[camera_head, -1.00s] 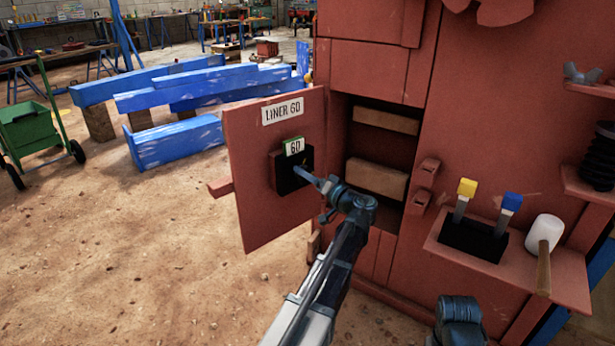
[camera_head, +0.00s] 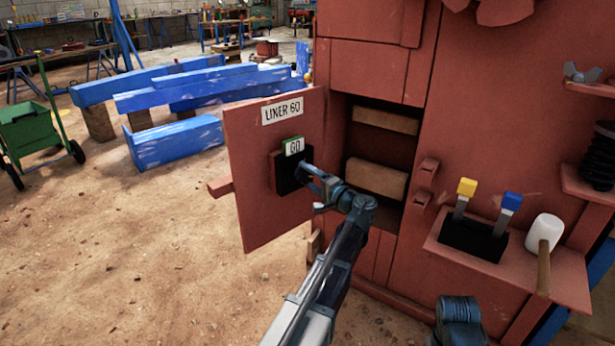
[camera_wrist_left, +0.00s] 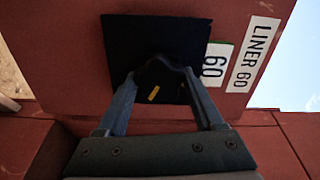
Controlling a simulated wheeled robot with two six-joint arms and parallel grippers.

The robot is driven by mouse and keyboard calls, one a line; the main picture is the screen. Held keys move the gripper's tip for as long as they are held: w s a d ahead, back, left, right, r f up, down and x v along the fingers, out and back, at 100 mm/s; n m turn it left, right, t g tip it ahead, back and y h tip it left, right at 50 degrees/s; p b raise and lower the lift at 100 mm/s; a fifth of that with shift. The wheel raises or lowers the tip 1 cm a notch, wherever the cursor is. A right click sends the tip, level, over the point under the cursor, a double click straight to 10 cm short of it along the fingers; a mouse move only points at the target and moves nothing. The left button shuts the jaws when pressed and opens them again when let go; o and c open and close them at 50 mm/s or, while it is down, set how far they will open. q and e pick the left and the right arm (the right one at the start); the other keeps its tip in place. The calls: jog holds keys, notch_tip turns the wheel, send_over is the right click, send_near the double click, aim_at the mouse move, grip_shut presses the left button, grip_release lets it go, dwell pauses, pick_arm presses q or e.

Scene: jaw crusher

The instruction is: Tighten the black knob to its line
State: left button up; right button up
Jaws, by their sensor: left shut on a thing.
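The black knob (camera_wrist_left: 160,75) sits on a square black plate (camera_wrist_left: 122,50) on the open red door (camera_head: 245,190). My left gripper (camera_head: 307,176) reaches the plate from the right. In the left wrist view its two fingers (camera_wrist_left: 158,85) are shut on the knob, one on each side. A short, slightly slanted yellow mark (camera_wrist_left: 153,93) shows between the fingers. I cannot tell whether it is on the knob or the plate. A tag reading 60 (camera_head: 294,146) is above the plate. In the head view the knob is mostly lost against the black plate.
A label reading LINER 60 (camera_head: 282,110) is on the door. Right of it is an open cavity with wooden blocks (camera_head: 377,178). A red shelf (camera_head: 555,275) holds yellow and blue handles and a white mallet (camera_head: 544,232). Blue beams (camera_head: 180,145) lie behind.

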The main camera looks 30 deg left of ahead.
dwell(0.3)
pick_arm(q)
jog(key=o, duration=1.4)
jog(key=v, duration=1.3)
jog(key=shift+d, duration=0.4)
jog(key=shift+a, duration=0.1)
jog(key=x, duration=1.3)
jog(key=shift+a, duration=0.35)
